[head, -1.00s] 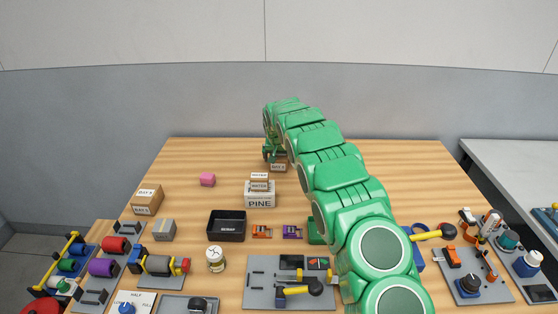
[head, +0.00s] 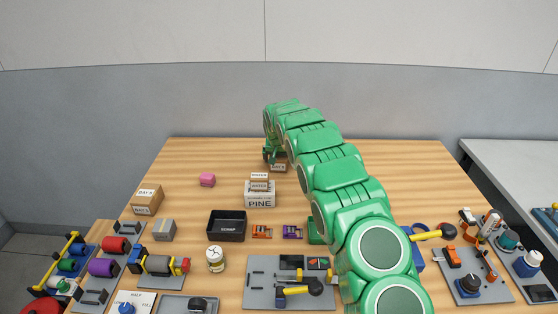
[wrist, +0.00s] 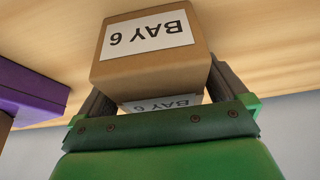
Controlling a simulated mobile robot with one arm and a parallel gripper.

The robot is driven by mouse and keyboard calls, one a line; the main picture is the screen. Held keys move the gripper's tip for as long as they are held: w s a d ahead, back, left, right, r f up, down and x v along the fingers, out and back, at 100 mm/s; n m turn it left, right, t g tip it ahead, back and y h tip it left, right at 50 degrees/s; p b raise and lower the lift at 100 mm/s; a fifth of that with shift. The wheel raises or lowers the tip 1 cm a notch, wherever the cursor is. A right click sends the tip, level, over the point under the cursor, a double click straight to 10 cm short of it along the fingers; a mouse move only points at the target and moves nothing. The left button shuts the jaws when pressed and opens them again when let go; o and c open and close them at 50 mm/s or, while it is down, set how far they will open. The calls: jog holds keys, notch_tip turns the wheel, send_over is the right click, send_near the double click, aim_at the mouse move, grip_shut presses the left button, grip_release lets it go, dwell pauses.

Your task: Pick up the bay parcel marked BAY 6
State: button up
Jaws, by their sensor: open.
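The parcel marked BAY 6 (wrist: 150,45) is a small brown box with white labels, seen upside down in the wrist view. It fills the space between the two fingers of my gripper (wrist: 160,88), which is open with one finger on each side. Whether either finger touches the box cannot be told. In the head view the small brown parcel (head: 279,167) stands on the far part of the table, partly hidden by my arm. My gripper (head: 269,155) is at its left side there, mostly hidden by the arm links.
A stack with a PINE box (head: 260,199) stands just in front of the parcel. A purple object (wrist: 32,92) shows beside my gripper. The far left table is clear.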

jog(key=c, duration=1.1)
jog(key=shift+r, duration=0.1)
jog(key=shift+r, duration=1.8)
jog(key=shift+s+r, duration=0.35)
jog(key=shift+r, duration=0.1)
jog(key=s+r, duration=0.3)
jog(key=s+d+r, duration=0.1)
jog(key=r, duration=0.1)
jog(key=shift+s+r, duration=0.1)
jog(key=shift+s, duration=0.1)
jog(key=shift+s+d+r, duration=0.25)
jog(key=shift+s+r, duration=0.35)
jog(key=shift+s, duration=0.85)
jog(key=shift+s+d+r, duration=0.25)
jog(key=shift+s+r, duration=0.4)
jog(key=shift+s, duration=0.8)
jog(key=shift+s+d+r, duration=0.25)
jog(key=shift+s+r, duration=0.35)
jog(key=shift+s, duration=0.85)
